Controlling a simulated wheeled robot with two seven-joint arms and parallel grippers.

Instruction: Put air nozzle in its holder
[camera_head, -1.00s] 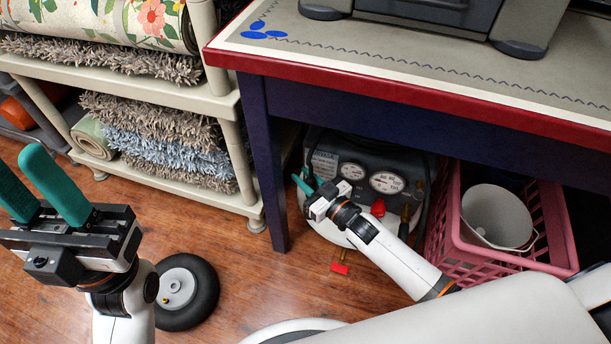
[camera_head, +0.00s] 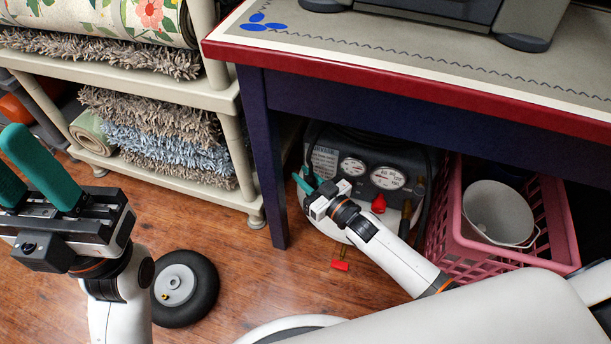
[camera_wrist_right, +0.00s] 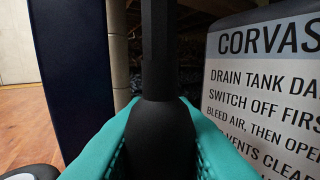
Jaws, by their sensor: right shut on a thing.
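My right gripper (camera_head: 304,181) is low beside the left side of the compressor (camera_head: 372,157) under the table. Its teal fingers are shut on a black, bulb-shaped piece with a narrower neck rising from it, which looks like the air nozzle (camera_wrist_right: 160,135); it stands upright between the fingers in the right wrist view. In the head view the nozzle is too small and covered to make out. I cannot pick out the holder in either view. My left gripper (camera_head: 30,172) is at the left, raised above the floor, with its teal fingers apart and nothing between them.
The red-edged table (camera_head: 420,75) overhangs my right arm, and its dark leg (camera_head: 265,165) stands just left of that gripper. A pink crate (camera_head: 490,258) with a white bucket (camera_head: 497,212) is right of the compressor. A shelf of rugs (camera_head: 165,145) stands left.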

